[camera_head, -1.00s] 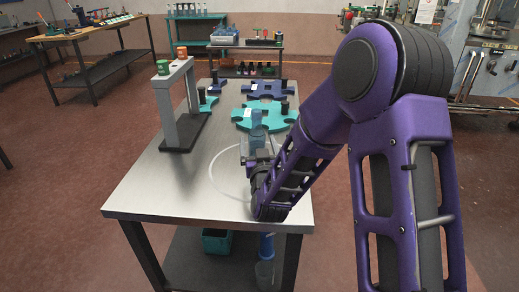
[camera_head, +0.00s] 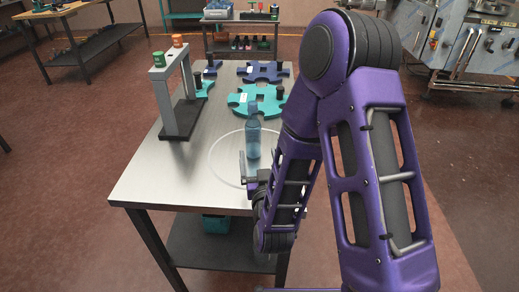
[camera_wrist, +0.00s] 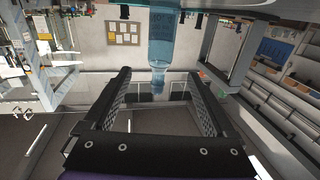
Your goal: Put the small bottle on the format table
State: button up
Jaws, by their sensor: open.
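In the wrist view the bottle (camera_wrist: 161,40) appears upside down, beyond the fingers. My gripper (camera_head: 250,168) is at the table's near edge, on the near side of the bottle and apart from it; my arm hides part of it. In the wrist view my gripper (camera_wrist: 158,88) shows two black fingers spread wide with nothing held between them.
Teal (camera_head: 255,100) and dark blue (camera_head: 263,72) notched plates lie farther back on the table. A grey arch stand (camera_head: 163,103) with green and orange knobs stands at the left. Bare steel lies at the front left. A teal bin (camera_head: 215,224) is on the lower shelf.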

jog(key=s+p, duration=0.1)
jog(key=p, duration=0.2)
jog(key=shift+s+d+r, duration=0.1)
jog(key=shift+s, duration=0.2)
dwell(0.4)
